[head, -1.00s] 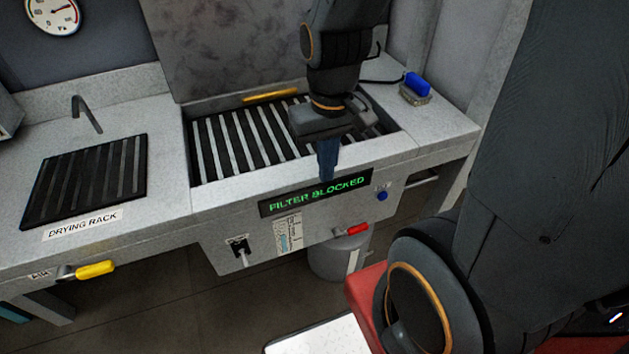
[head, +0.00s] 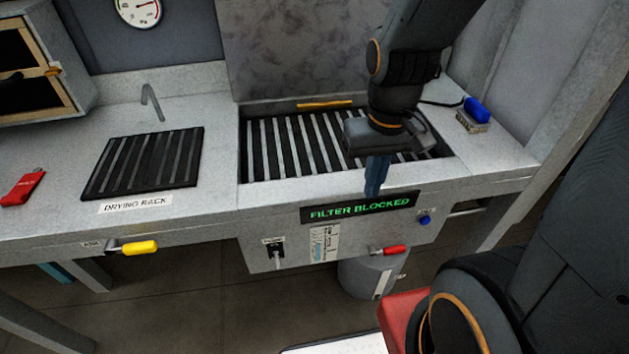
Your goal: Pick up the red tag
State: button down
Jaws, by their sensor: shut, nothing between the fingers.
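The red tag (head: 23,187) lies flat on the grey counter at the far left, left of the drying rack. It has pale lettering too small to read. My gripper (head: 374,190) points down in front of the slatted basin on the right, above the "FILTER BLOCKED" display. Its fingers are together and hold nothing. It is far to the right of the tag, with the drying rack between them.
The drying rack (head: 145,163) and a thin bent tap (head: 152,102) stand between tag and basin (head: 300,150). A cabinet (head: 40,60) stands behind the tag. A yellow handle (head: 139,248) and a red handle (head: 394,251) stick out in front. A blue object (head: 477,110) sits at right.

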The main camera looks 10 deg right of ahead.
aim_at(18, 195)
jog(key=u, duration=2.55)
jog(key=i, duration=0.7)
jog(key=u, duration=0.75)
jog(key=i, duration=0.65)
jog(key=z, duration=0.75)
jog(key=i, duration=0.85)
jog(key=z, duration=0.9)
